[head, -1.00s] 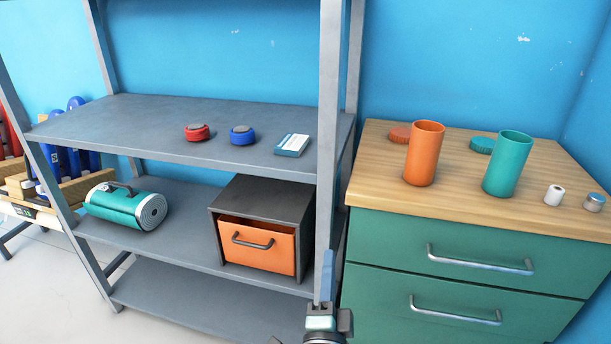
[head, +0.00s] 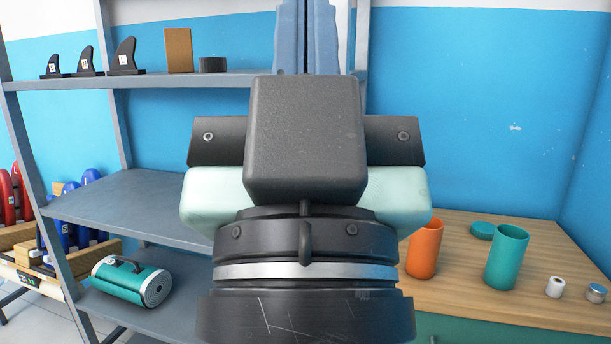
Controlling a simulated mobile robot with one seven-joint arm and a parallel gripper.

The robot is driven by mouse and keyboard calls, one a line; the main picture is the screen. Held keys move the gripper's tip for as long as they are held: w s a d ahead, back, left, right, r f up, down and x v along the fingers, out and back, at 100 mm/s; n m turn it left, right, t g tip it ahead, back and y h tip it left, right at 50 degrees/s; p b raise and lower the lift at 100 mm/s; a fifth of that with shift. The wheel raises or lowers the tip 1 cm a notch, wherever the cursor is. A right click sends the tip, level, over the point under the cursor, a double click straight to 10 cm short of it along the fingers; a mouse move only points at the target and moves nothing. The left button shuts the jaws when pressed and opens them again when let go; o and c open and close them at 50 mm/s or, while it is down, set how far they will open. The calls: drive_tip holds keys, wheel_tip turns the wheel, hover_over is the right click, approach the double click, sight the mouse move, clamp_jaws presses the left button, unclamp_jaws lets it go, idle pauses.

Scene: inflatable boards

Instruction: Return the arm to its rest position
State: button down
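My gripper (head: 306,35) is raised close in front of the head camera, in the middle of the view. Its dark wrist and pale green body (head: 212,200) fill much of the picture. Its two blue-grey fingers point up and lie side by side, with only a thin dark line between them. I see nothing held in them. The fingertips reach the top edge of the view. The arm behind the wrist is not in view.
A grey shelf unit (head: 130,200) stands behind on the left, with fins (head: 125,57) on top and a teal cylinder (head: 132,282) low down. A wooden counter (head: 460,285) at right holds an orange cup (head: 424,248) and a teal cup (head: 507,257). My gripper hides the shelf's right part.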

wheel_tip(320, 180, up, 23)
drive_tip(key=p, duration=2)
drive_tip(key=shift+f, duration=0.15)
